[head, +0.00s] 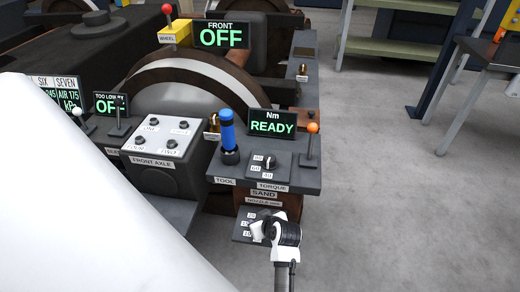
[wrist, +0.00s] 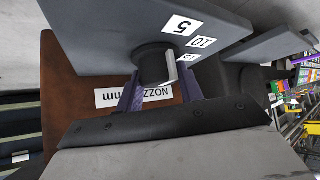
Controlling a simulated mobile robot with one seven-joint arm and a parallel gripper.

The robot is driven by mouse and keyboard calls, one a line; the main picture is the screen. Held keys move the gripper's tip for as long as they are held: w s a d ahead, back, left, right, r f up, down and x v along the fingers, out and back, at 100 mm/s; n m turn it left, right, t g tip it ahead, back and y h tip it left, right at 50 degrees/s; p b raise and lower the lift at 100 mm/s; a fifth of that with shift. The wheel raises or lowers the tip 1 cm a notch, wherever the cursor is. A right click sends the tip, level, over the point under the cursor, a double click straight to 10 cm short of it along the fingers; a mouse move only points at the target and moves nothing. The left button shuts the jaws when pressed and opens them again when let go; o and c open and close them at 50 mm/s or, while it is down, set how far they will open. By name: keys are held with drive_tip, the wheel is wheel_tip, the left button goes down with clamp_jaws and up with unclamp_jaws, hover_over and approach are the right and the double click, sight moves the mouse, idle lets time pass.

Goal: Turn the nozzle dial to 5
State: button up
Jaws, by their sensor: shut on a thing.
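The nozzle dial (wrist: 152,64) is a dark round knob with a pale pointer bar, on a grey panel (wrist: 105,30). In the wrist view a label 5 (wrist: 181,25), a label 10 (wrist: 203,42) and a third, partly hidden label (wrist: 190,58) stand beside it. The bar is on the labels' side of the knob, but I cannot tell which number it marks. My gripper (wrist: 160,88) is shut on the knob, with a purple finger at either side. In the head view my gripper (head: 268,232) covers the knob; its panel (head: 241,236) shows at the left.
Above is a torque dial (head: 268,161), with a blue tool (head: 228,135) and an orange-tipped lever (head: 312,143) beside it. A display (head: 272,123) reads READY. A white NOZZLE mm label (wrist: 135,97) lies close to my fingers.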

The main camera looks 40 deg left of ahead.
idle(0.4)
drive_tip(key=o, duration=1)
drive_tip(key=v, duration=1.3)
drive_tip(key=shift+d+r, duration=0.25)
drive_tip(key=shift+r, duration=0.1)
